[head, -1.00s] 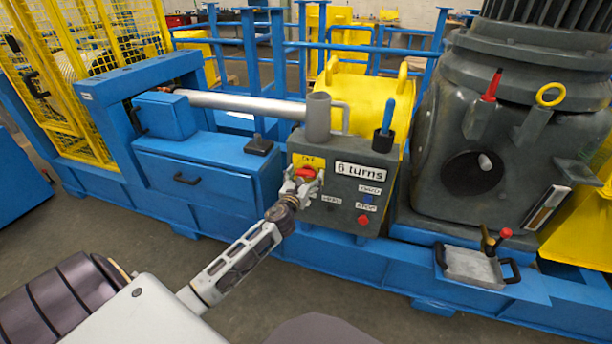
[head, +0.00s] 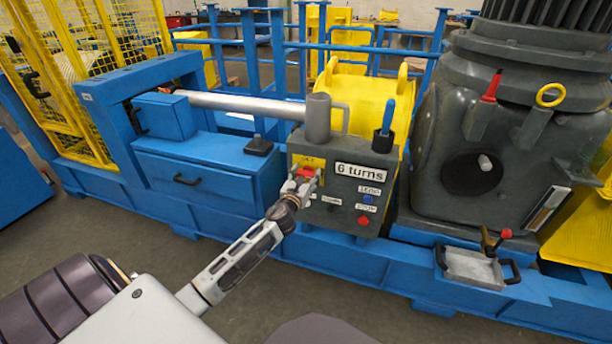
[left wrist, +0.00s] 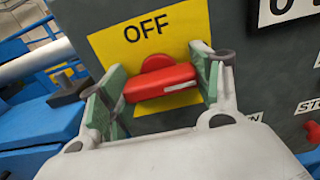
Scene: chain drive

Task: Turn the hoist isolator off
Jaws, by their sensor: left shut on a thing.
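The hoist isolator is a red rotary handle (left wrist: 160,84) on a yellow plate (left wrist: 192,22) marked OFF. The handle lies nearly level in the left wrist view, with a white mark at its right end and the OFF word above it. My left gripper (left wrist: 158,88) is shut on the handle, with one green-padded finger at each end. In the head view the left gripper (head: 300,184) is at the upper left of the grey control box (head: 345,200), partly covering the red handle (head: 306,172). The right gripper is not in view.
Right of the isolator are a "6 turns" label (head: 360,173), a blue button (head: 368,198) and a red button (head: 363,220). A grey tube (head: 318,118) and blue-handled tool (head: 388,118) stand on top. A blue drawer cabinet (head: 200,185) is left.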

